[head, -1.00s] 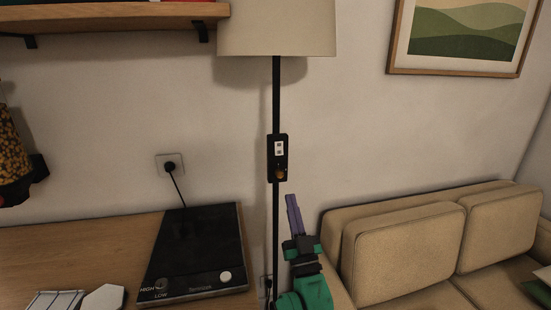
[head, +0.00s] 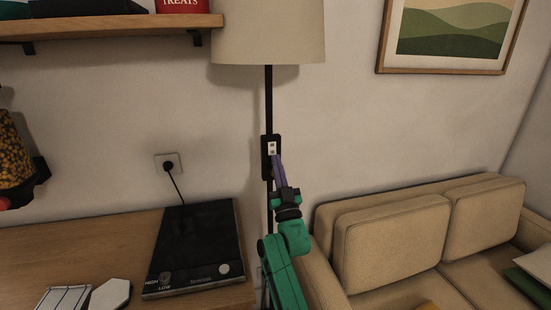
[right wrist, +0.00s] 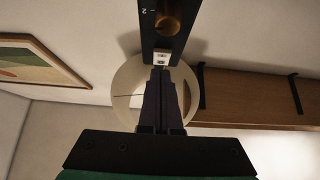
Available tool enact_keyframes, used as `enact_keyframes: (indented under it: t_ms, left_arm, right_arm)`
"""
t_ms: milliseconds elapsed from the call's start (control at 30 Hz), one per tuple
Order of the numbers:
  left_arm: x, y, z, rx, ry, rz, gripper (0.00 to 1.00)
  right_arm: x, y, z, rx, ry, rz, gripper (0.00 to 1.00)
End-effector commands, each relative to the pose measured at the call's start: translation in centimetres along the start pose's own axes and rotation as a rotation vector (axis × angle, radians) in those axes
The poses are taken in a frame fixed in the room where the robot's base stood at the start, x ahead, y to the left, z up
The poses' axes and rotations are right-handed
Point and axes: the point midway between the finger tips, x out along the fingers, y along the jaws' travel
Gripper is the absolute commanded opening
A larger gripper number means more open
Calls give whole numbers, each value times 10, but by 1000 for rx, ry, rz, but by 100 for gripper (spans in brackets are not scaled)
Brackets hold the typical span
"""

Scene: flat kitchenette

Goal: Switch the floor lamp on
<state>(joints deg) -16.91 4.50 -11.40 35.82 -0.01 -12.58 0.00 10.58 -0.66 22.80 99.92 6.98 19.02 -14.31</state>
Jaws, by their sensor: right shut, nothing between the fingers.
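The floor lamp has a beige shade (head: 268,32) on a thin black pole (head: 268,92). The shade shows no glow in the head view. A black control box (head: 265,143) sits on the pole, with a small white switch plate (head: 272,147). In the right wrist view the box (right wrist: 181,38) carries an orange-brown round knob (right wrist: 168,22) and the white plate (right wrist: 161,57). My right gripper (head: 276,158) is shut and empty, its fingertips (right wrist: 160,70) at the white plate. I cannot tell whether they touch it. The gripper hides the knob in the head view. My left gripper is not in view.
A beige sofa (head: 390,245) stands right of the lamp. A wooden counter (head: 100,240) with a black hotplate (head: 195,240) is at left, its cord running to a wall socket (head: 168,163). A shelf (head: 110,27) hangs upper left, a framed picture (head: 450,35) upper right.

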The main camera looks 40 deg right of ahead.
Motion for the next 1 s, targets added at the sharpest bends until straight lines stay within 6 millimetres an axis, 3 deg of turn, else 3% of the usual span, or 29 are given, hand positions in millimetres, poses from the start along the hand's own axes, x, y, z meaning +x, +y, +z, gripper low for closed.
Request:
enact_keyframes:
  t_ms: [167, 500, 567, 733, 800, 1000]
  left_arm:
    - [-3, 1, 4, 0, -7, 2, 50]
    - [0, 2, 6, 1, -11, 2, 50]
    - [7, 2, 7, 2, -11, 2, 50]
    - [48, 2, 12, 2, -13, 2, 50]
    - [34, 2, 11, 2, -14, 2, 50]
    - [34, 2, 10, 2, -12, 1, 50]
  right_arm:
    - [12, 0, 11, -1, 2, -1, 0]
    - [12, 0, 14, 0, 4, -1, 0]
    - [10, -1, 17, 0, 14, -1, 0]
    - [7, 0, 29, 0, 89, -1, 0]
    - [14, -1, 19, 1, 88, 0, 0]
    - [14, -1, 19, 1, 85, -1, 0]
